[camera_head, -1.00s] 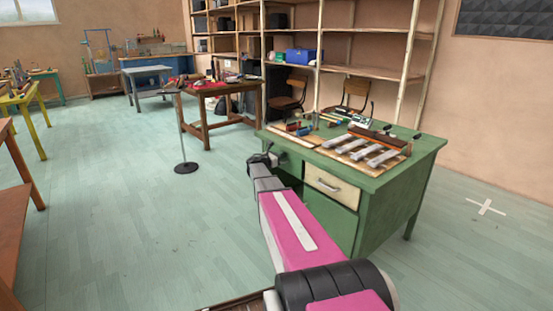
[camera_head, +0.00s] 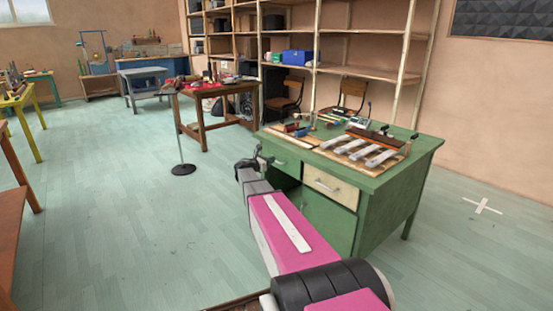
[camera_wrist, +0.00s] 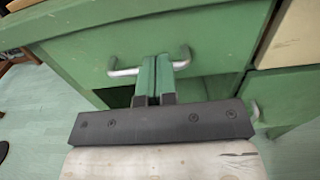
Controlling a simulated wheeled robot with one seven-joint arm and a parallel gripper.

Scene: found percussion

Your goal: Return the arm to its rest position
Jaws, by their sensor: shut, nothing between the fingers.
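My arm reaches forward from the bottom of the head view, and my gripper (camera_head: 260,156) is at its far end, beside the front left of the green desk (camera_head: 385,205). In the wrist view my gripper (camera_wrist: 155,62) is shut and empty. Its fingers appear in front of a green drawer front (camera_wrist: 218,52) with a metal bar handle (camera_wrist: 185,58). The fingers overlap the handle in the picture; I cannot tell whether they touch it. A dark gap shows below this drawer front.
The desk top holds a metal-bar instrument (camera_head: 362,152) and several small tools. A cream drawer (camera_head: 331,187) is right of the gripper. A thin stand with a round base (camera_head: 183,169) stands to the left. Open floor (camera_head: 120,220) lies left of my arm.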

